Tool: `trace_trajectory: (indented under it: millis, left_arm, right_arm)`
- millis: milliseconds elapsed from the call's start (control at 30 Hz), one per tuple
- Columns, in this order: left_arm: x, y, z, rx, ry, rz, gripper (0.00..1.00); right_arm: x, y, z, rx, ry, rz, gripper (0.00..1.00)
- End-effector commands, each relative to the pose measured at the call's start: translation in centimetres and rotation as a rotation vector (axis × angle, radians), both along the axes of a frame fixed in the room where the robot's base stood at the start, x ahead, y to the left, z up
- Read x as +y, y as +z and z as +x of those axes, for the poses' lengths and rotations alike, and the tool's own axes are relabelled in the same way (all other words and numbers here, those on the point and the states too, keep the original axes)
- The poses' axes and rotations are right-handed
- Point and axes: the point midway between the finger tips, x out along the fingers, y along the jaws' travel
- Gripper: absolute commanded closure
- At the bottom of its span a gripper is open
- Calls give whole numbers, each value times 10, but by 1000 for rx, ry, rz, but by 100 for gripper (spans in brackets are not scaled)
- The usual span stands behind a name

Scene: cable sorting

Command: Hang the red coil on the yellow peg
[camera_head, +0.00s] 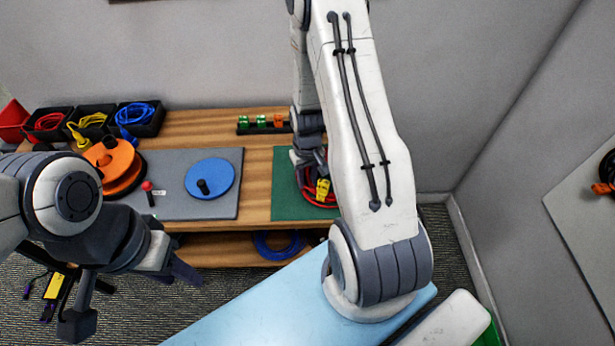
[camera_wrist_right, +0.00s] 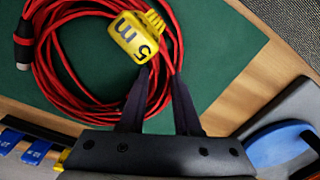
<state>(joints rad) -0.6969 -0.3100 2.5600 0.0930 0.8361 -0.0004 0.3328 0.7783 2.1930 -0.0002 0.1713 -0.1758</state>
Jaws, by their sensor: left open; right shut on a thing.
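The red coil (camera_head: 318,203) lies over the green mat (camera_head: 285,188) at the right of the wooden bench. It also shows in the right wrist view (camera_wrist_right: 60,75), with a yellow "5 m" tag (camera_wrist_right: 133,38) and a dark plug at its left. My right gripper (camera_wrist_right: 158,75) is shut on the coil's strands beside the tag; I cannot tell if the coil is lifted. In the head view my right arm partly hides it. My left gripper (camera_head: 130,298) is open and empty, in front of the bench's left side. I cannot make out the yellow peg.
Black bins of red, yellow and blue cables (camera_head: 90,122) stand at the back left. An orange reel (camera_head: 118,165) and a blue disc (camera_head: 210,178) are on the bench. A pale board (camera_head: 585,225) hangs at the right with a dark coil (camera_head: 607,170).

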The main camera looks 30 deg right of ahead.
Motion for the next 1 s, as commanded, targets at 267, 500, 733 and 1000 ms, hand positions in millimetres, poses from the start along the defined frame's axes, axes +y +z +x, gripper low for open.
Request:
trace_trajectory:
  millis: [267,500,733,1000]
  left_arm:
    - [0,-1,0,0,0,0,56]
    - [0,-1,0,0,0,0,56]
    - [0,-7,0,0,0,0,56]
    - [0,-10,0,0,0,0,56]
  right_arm:
    - [0,0,0,-1,0,0,38]
    - [0,-1,0,-1,1,0,38]
    - [-1,13,2,-8,1,-2,38]
    - [6,65,-3,-8,1,-2,38]
